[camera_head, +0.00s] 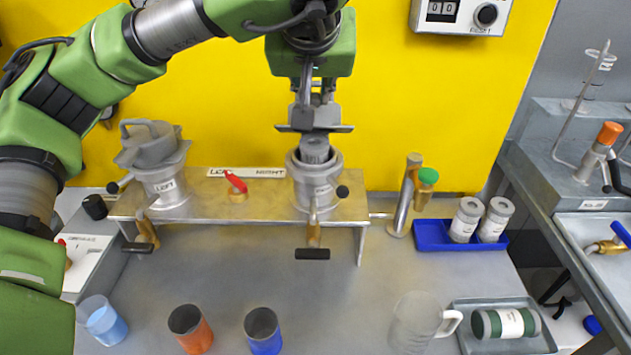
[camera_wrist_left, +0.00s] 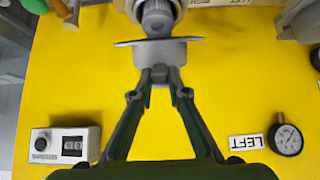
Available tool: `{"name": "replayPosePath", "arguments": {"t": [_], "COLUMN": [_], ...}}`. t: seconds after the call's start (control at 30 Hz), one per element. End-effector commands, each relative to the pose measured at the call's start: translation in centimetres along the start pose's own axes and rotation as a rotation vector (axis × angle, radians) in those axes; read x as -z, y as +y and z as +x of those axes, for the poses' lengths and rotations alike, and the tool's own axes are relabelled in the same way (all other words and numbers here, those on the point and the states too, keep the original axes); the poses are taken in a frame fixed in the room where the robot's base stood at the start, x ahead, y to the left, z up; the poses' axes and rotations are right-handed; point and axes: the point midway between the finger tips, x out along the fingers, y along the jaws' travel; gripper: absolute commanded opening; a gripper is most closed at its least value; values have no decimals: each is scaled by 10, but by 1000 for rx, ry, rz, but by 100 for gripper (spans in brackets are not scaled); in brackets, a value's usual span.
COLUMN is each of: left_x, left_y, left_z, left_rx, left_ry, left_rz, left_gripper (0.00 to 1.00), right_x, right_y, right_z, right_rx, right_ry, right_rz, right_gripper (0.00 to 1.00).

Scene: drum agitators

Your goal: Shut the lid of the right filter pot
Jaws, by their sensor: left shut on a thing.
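The insert also shows in the left wrist view (camera_wrist_left: 158,18). The pot's lid (camera_head: 343,129) shows nearly edge-on above the mouth. It also shows as a thin plate in the left wrist view (camera_wrist_left: 190,41). My left gripper (camera_head: 311,100) is above the pot, its fingertips (camera_wrist_left: 160,76) shut on the grey lid handle. My right gripper is not in view.
The left filter pot (camera_head: 167,190) stands on the same stand (camera_head: 270,205), with a red-handled valve (camera_head: 237,186) between. A black-ended lever (camera_head: 312,253) projects forward below the right pot. A green-knobbed fitting (camera_head: 427,178) stands to the right. The yellow panel (camera_head: 420,100) is close behind.

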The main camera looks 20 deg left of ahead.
Motion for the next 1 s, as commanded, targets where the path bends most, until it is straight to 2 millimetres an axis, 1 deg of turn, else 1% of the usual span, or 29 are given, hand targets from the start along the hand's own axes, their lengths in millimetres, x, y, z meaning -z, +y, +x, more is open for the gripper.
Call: {"name": "replayPosePath", "arguments": {"t": [0.03, 0.1, 0.37, 0.47, 0.57, 0.77, 0.83, 0.9, 1.0], "left_x": [-8, -12, -12, -14, -21, -42, -49, -53, -53], "left_y": [0, 0, 0, 0, 0, 0, 0, 0, 0], "left_z": [2, 1, -1, 0, 2, 8, 9, 9, 8], "left_rx": [-1, 0, 1, 0, 0, 0, 0, 0, 1], "left_ry": [0, 0, 0, 0, 0, 1, 1, 0, 0], "left_rz": [2, 1, 0, 0, 1, 2, 2, 0, 0], "left_gripper": [8, 8, 8, 8, 8, 8, 8, 8, 8], "right_x": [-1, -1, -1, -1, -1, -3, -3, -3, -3], "right_y": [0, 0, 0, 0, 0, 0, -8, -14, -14], "right_z": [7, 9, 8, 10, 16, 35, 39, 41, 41], "right_rx": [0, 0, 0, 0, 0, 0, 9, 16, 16], "right_ry": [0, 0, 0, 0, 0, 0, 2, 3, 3], "right_rz": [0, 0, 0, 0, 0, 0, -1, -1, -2], "right_gripper": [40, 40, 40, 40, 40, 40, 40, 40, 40]}}
